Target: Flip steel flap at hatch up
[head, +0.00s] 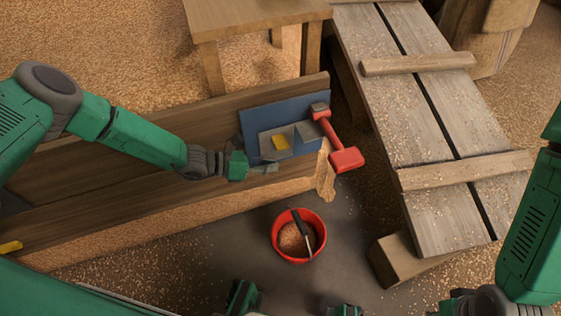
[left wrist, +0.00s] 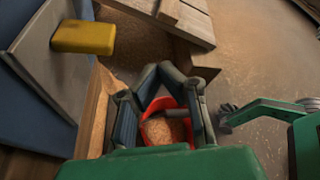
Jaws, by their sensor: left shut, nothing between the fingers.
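The grey steel flap (head: 306,131) with a yellow block-shaped grip (head: 281,142) is on a blue plate (head: 255,121) on the wooden wall. The flap (left wrist: 62,82) and its yellow grip (left wrist: 84,37) also show large at the left of the left wrist view. My left gripper (head: 268,169) is just below the flap's lower left edge, apart from the yellow grip. Its fingers (left wrist: 160,68) are shut with nothing held. The dark end of another green arm (left wrist: 230,116) shows in the left wrist view; its finger state is unclear.
A red lever (head: 334,136) stands out right of the plate. A red bucket (head: 276,247) of grain with a dark-handled tool stands on the floor below. A plank ramp (head: 435,110) is at the right and a wooden table (head: 255,14) behind the wall.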

